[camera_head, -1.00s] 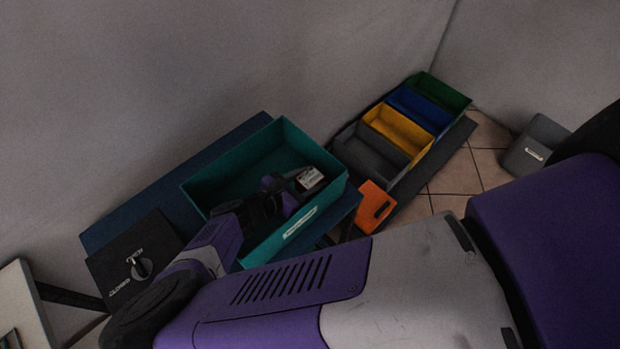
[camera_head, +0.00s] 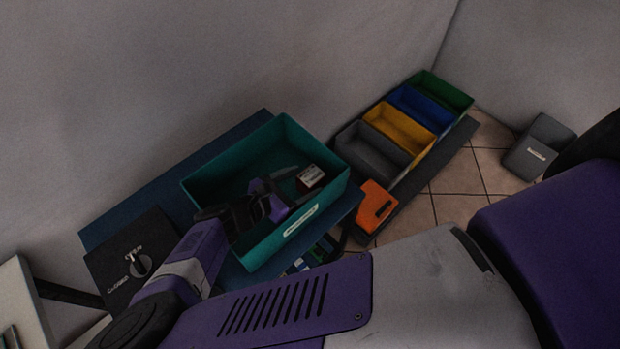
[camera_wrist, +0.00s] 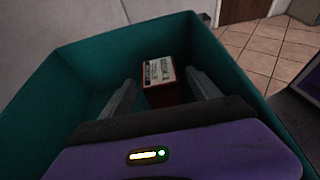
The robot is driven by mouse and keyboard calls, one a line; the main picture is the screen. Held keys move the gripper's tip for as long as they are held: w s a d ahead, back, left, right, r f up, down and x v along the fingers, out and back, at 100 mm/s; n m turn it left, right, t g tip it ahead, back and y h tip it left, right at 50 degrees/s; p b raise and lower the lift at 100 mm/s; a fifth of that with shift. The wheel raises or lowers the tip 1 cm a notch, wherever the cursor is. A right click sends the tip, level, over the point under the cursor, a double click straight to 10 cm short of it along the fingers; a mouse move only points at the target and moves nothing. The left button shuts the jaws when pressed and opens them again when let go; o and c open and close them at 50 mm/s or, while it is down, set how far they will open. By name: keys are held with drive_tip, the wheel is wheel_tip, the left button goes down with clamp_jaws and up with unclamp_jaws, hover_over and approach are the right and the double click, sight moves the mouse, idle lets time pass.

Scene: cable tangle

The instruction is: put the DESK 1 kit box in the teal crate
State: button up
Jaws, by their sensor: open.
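The teal crate (camera_head: 199,185) stands on a dark blue surface near the wall, with a white label on its front side. A small red box with a white printed label, which I take for the kit box (camera_head: 310,177), is inside the crate near its right end. Its print is too small to read. In the wrist view the box (camera_wrist: 159,84) lies ahead of the crate's inner floor, between and beyond my two fingertips. My gripper (camera_head: 287,186) is open and empty, reaching into the crate; in the wrist view its fingers (camera_wrist: 161,86) stand apart from the box's sides.
A dark box with a dial (camera_head: 120,260) is left of the crate. Right of it are grey, yellow, blue and green bins (camera_head: 398,128) and an orange object (camera_head: 376,207). A grey bin (camera_head: 538,145) stands on the tiled floor.

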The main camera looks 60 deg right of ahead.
drive_tip(key=b+v, duration=0.1)
drive_tip(key=v, duration=0.7)
drive_tip(key=shift+a+b, duration=0.15)
drive_tip(key=shift+b, duration=0.25)
